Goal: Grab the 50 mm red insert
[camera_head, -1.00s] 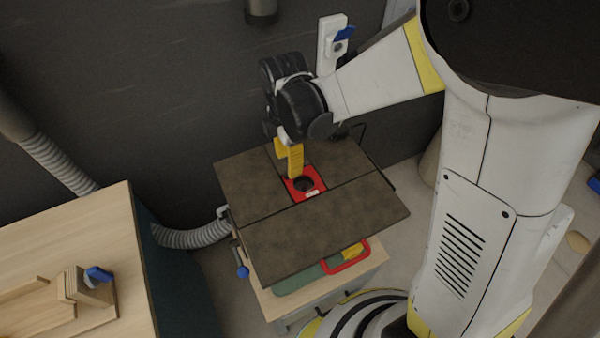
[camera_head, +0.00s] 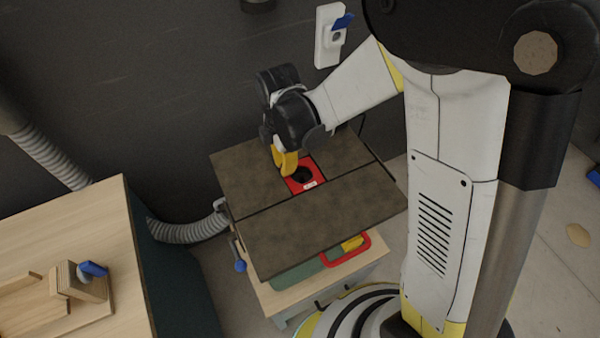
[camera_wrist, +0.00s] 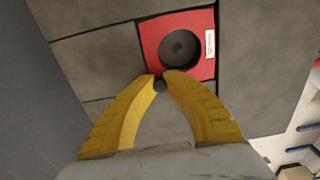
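The red insert (camera_head: 304,176) is a square red plate with a dark round opening and a white label, set in the dark table top. In the wrist view the red insert (camera_wrist: 182,46) is ahead of the fingertips. My gripper (camera_head: 287,171) points down at the insert's left edge. In the wrist view my gripper's yellow fingertips (camera_wrist: 162,77) nearly meet at the insert's near edge, and a small dark round thing shows between them. I cannot tell whether they touch the insert or hold anything.
The dark table top (camera_head: 320,215) is otherwise bare around the insert. A red-framed yellow part (camera_head: 347,250) shows below its front edge. A wooden bench (camera_head: 75,235) with a wooden fixture stands at left. A grey hose (camera_head: 190,235) runs between them. A wall box with a blue lever (camera_head: 331,38) is behind.

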